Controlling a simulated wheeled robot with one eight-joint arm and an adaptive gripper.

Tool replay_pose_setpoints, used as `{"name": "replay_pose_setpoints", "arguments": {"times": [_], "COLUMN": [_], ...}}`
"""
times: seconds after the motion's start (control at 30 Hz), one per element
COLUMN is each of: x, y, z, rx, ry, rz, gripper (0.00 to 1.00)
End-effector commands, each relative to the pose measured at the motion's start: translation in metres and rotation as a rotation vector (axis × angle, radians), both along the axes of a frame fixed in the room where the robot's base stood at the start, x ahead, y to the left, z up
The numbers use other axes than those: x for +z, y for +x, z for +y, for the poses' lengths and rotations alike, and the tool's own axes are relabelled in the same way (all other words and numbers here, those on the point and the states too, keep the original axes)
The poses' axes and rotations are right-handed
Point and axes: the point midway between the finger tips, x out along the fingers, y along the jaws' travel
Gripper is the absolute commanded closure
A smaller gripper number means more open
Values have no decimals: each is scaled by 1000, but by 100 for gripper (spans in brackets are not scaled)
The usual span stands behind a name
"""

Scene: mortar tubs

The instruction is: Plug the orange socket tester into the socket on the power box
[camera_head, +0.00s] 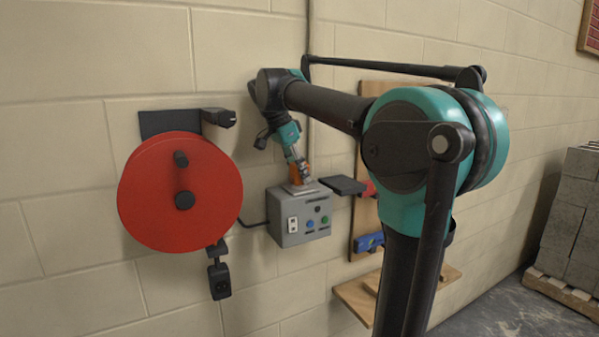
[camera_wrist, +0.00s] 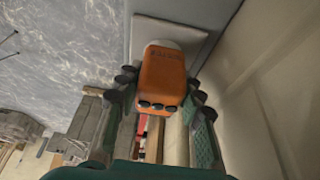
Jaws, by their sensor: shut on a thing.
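The grey power box (camera_head: 305,232) is mounted on the block wall in the head view. Its socket plate (camera_head: 306,187) lies on the top face and also shows in the wrist view (camera_wrist: 199,42). My gripper (camera_head: 297,163) points down over the box. In the wrist view my gripper (camera_wrist: 160,84) is shut on the orange socket tester (camera_wrist: 162,75), with fingers on both sides. The tester (camera_head: 299,174) is right at the socket plate, its far end over a pale round area. Its pins are hidden, so I cannot tell how deep it sits.
A red cable reel (camera_head: 180,190) hangs left of the box, with a black connector (camera_head: 219,281) below it. A dark shelf (camera_head: 343,185) and a wooden board (camera_head: 362,225) stand close on the right. Grey blocks (camera_head: 567,225) are stacked farther right.

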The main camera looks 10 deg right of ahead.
Motion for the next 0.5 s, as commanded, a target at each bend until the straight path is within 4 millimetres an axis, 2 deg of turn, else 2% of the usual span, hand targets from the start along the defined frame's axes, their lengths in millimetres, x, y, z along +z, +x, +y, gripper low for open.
{"name": "replay_pose_setpoints", "arguments": {"times": [0.47, 0.5], "x": [-9, -9], "y": [0, 0], "z": [0, 0], "rx": [0, 0], "ry": [0, 0], "rz": [0, 0], "gripper": [88, 62]}}
